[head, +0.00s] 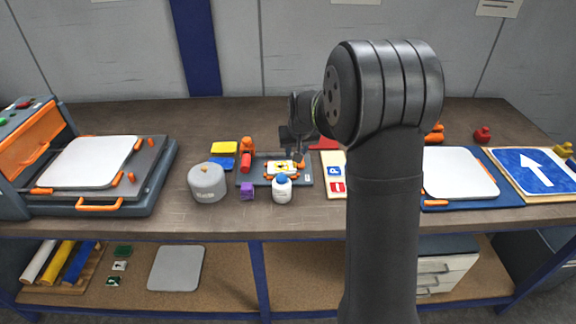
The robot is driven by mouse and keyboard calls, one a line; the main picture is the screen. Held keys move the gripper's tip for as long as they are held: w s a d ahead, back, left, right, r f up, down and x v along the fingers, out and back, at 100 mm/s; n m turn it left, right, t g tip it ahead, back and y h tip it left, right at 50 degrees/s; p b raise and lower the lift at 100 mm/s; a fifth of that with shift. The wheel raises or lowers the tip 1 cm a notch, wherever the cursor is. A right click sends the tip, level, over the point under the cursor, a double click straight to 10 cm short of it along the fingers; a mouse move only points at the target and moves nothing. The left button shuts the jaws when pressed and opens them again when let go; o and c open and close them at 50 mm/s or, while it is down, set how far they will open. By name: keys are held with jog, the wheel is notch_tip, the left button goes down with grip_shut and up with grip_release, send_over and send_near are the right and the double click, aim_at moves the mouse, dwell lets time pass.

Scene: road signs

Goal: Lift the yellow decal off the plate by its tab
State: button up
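The yellow decal (283,166), with a dark mark on it, lies on a small white plate (272,173) on a dark grey mat (258,180) in the middle of the table. Its tab is too small to make out. My gripper (298,157) points down at the right side of the decal, close above or touching it; I cannot tell which. Its fingers are small and dark, and whether they are apart or shut on the tab does not show. A white bottle with a blue cap (282,181) stands in front and hides part of the plate's front edge.
A sign board (335,173) lies right, partly behind my arm. A press (95,175) is far left, an arrow sign (537,171) far right.

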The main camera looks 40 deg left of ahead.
aim_at(285, 164)
jog(key=x, duration=0.5)
jog(key=shift+s+f, duration=0.1)
jog(key=shift+s, duration=0.05)
grip_shut()
